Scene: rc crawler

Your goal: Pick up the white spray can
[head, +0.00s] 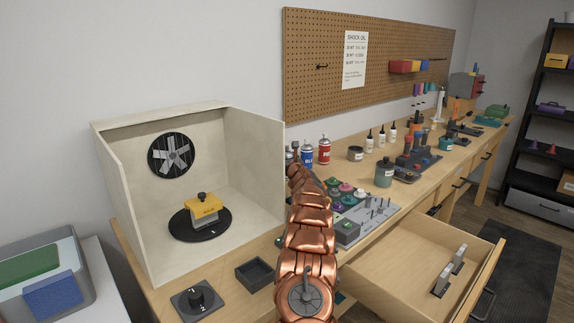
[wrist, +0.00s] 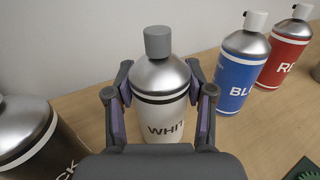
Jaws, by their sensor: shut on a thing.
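The white spray can (wrist: 165,128) stands upright in the wrist view, with a grey cap, a silver shoulder and a label of which "WHIT" shows. My gripper (wrist: 160,108) is shut on it, with one finger against each side of its upper body. The can's lower part is hidden behind the gripper's palm. In the head view my copper-coloured arm reaches to the row of cans at the back of the bench and hides most of the white can and my gripper.
A black can (wrist: 28,135) stands close on the left. A blue can (wrist: 240,72) and a red can (wrist: 287,52) stand on the right. The wall is behind. A spray booth (head: 262,150) stands left of my arm, and a drawer (head: 400,290) is open at the right.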

